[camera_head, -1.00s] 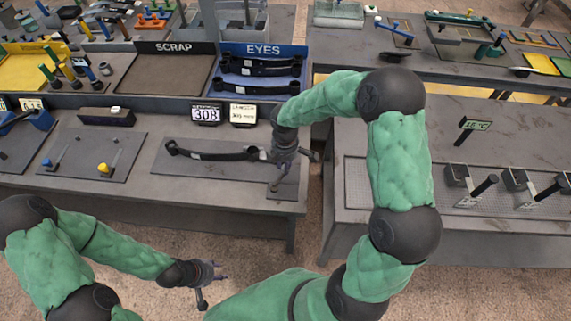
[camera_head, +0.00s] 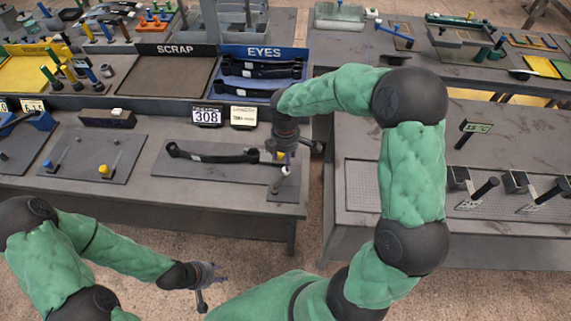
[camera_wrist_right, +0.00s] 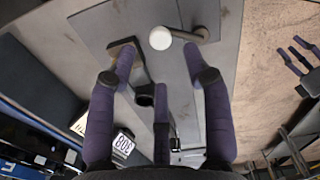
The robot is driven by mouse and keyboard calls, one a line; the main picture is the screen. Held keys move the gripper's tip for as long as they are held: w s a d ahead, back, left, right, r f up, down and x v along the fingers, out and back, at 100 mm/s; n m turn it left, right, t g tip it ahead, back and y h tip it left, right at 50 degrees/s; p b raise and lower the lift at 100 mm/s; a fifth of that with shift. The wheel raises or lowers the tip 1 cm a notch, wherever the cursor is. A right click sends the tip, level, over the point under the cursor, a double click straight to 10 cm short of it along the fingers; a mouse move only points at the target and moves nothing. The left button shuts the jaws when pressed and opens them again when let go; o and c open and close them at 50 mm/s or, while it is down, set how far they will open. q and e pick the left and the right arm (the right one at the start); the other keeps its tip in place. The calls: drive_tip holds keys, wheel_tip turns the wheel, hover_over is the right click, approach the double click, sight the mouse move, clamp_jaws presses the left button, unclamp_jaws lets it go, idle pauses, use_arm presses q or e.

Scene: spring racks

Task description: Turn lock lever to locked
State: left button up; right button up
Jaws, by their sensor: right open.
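The lock lever (camera_head: 281,180) stands on a small plate at the right end of the leaf-spring fixture, with a pale round knob. In the right wrist view its white knob (camera_wrist_right: 160,38) shows between and beyond my fingertips, with a short grey arm running to the right. The dark leaf spring (camera_head: 215,155) lies on the fixture plate left of the lever. My right gripper (camera_wrist_right: 160,85) is open above the lever, its purple fingers spread; I see no grip on the knob. My left gripper (camera_head: 208,287) is open and empty in front of the bench.
A display reading 308 (camera_head: 207,117) and a small label sign (camera_head: 243,116) stand behind the spring. The SCRAP tray (camera_head: 165,76) and blue EYES tray (camera_head: 262,90) are at the back. A second bench (camera_head: 470,235) stands to the right across a gap.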

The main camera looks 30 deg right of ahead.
wheel_tip(320, 180, up, 6)
idle(0.4)
drive_tip(key=shift+r, duration=0.1)
